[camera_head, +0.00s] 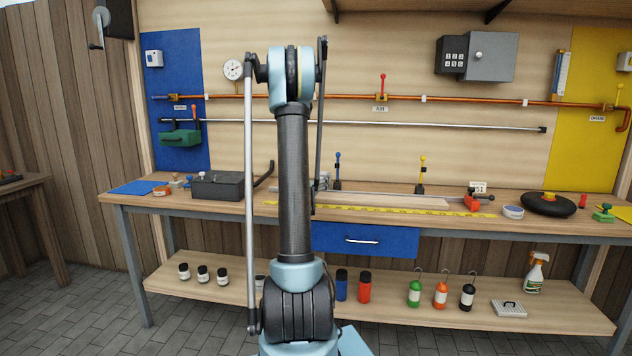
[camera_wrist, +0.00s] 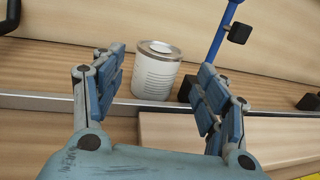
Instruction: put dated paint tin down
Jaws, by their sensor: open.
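I see a gap on both sides and no clear contact. No date is readable on the tin.
A blue-handled lever (camera_wrist: 224,32) stands right of the tin in the wrist view.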

